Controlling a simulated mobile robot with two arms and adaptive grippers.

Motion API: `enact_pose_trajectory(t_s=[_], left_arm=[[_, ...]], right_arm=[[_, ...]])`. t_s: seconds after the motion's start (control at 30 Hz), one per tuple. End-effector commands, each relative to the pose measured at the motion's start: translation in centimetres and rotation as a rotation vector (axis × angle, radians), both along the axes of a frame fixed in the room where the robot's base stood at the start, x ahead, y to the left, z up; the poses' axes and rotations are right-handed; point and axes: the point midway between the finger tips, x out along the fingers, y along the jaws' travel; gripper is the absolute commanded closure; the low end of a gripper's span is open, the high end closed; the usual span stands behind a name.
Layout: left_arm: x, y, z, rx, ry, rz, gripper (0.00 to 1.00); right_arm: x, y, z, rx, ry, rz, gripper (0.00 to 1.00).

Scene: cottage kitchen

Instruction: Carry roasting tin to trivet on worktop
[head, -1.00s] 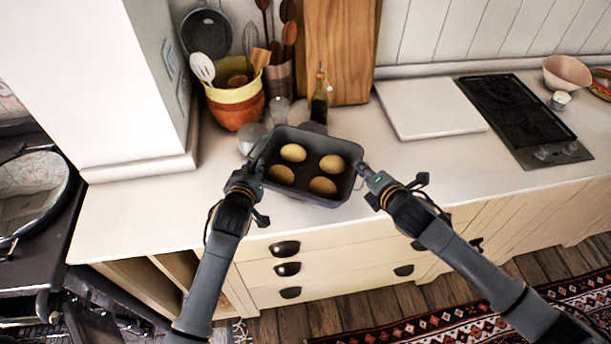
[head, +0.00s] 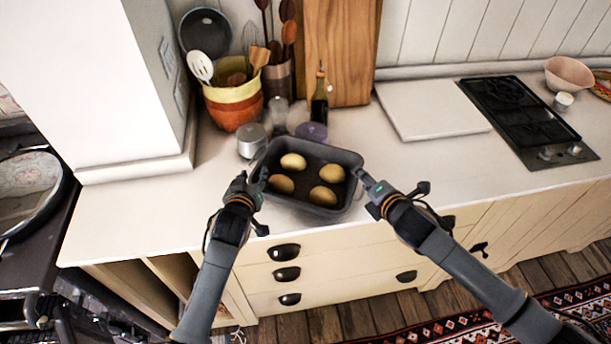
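The dark roasting tin (head: 318,152) holds several round golden-brown pieces of food, in the head view's middle. It is over the worktop's (head: 410,180) front part, near the front edge. My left gripper (head: 258,180) is at the tin's left end and looks shut on its rim or handle. My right gripper (head: 367,182) is at the right end and looks shut there too. The fingertips are small and partly hidden. The tin looks about level; I cannot tell its height above the worktop. I cannot make out a trivet.
Behind the tin stand a metal canister (head: 251,141), a purple-topped jar (head: 311,132), a glass shaker (head: 279,112) and a dark bottle (head: 319,103). A utensil pot (head: 235,108) stands at back left. A white board (head: 432,109) and a hob (head: 530,120) lie right. Worktop right of the tin is clear.

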Motion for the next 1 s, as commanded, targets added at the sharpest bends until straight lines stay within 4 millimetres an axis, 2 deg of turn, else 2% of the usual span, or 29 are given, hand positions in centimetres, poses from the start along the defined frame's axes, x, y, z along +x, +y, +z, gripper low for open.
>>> enact_pose_trajectory(t_s=[0.17,0.27,0.7,0.8,1.0], left_arm=[[-0.5,-0.1,0.0,-0.002,0.002,-0.001,0.58],[-1.5,-0.2,0.5,-0.004,0.000,-0.001,0.58],[-9.5,-0.2,3.7,-0.001,0.002,0.000,0.58],[-10.5,-0.2,4.1,0.000,0.001,-0.001,0.58],[-11.2,-0.2,4.5,0.000,0.000,0.000,0.58]], right_arm=[[0.0,0.2,0.1,0.004,0.000,0.002,0.56],[-0.1,0.2,0.1,0.004,-0.001,0.003,0.56],[-0.1,0.3,0.1,0.005,-0.001,0.004,0.56],[-0.1,0.3,0.1,0.005,-0.001,0.004,0.56],[-0.6,0.0,0.4,0.004,-0.002,0.004,0.56]])
